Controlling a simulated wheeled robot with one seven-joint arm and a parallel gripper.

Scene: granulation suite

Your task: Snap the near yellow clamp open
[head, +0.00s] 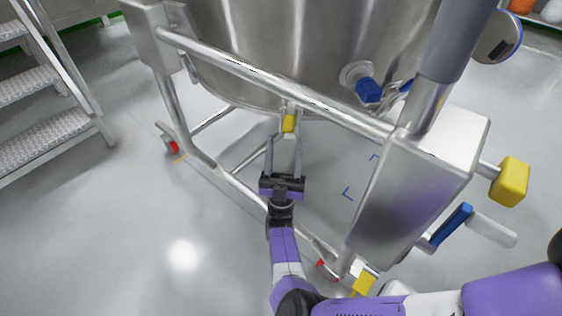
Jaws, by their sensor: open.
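A small yellow clamp (289,123) sits under the rim of a steel vessel (300,50), just below the frame's long upper rail. My gripper (284,142) reaches up from below with its two grey fingers apart. Its fingertips are close below the clamp, one toward each side of it. Nothing shows between the fingers. I cannot tell whether the fingertips touch the clamp, or whether the clamp is latched.
A steel frame with an upper rail (260,75) surrounds the vessel. A large steel box (415,190) stands close right of my gripper, with a yellow block (510,182) and blue-handled lever (452,226). Steps (45,140) stand left. Open floor (120,225) lies front left.

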